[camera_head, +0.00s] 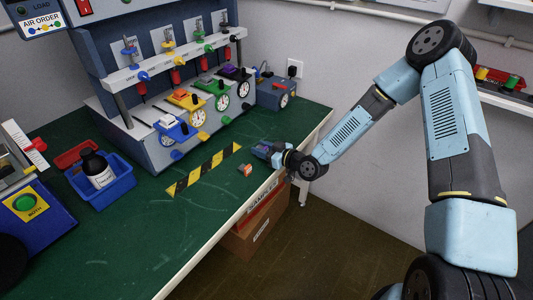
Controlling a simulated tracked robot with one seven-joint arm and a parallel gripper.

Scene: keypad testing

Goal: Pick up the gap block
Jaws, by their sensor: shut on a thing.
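My gripper (262,150) is at the right front edge of the green bench, reaching in from the right. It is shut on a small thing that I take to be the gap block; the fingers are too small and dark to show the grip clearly. A small orange and grey block (246,170) shows just below and left of the gripper, close to the bench surface. I cannot tell from this view whether it is the held piece or lies apart.
A yellow-black striped strip (203,168) lies left of the gripper. Behind stands a test rig (160,135) with several coloured stations and dials. The bench (150,240) is clear in front.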

